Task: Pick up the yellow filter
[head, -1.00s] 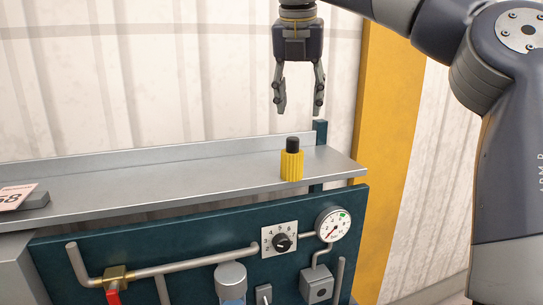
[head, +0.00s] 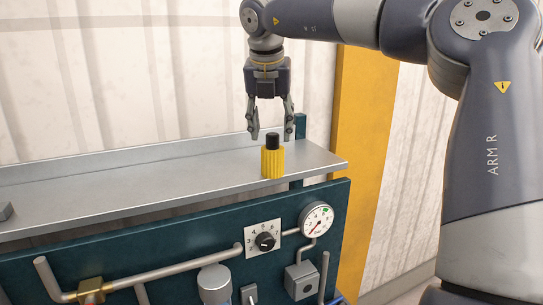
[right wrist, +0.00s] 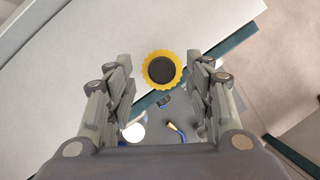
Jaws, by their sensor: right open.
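The yellow filter (head: 272,162) is a ribbed yellow cylinder with a black top. It stands upright on the grey metal shelf (head: 130,184), near the shelf's right end. My right gripper (head: 270,138) is open and points down just above the filter, its fingertips at about the height of the black top. In the right wrist view the filter (right wrist: 162,70) shows from above, between the two open fingers and a little beyond their tips, with room on both sides. My left gripper is not in view.
Below the shelf is a dark teal panel (head: 190,255) with a dial knob (head: 265,241), a pressure gauge (head: 316,220) and pipes. A yellow post (head: 357,150) stands to the right. The shelf left of the filter is mostly clear.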

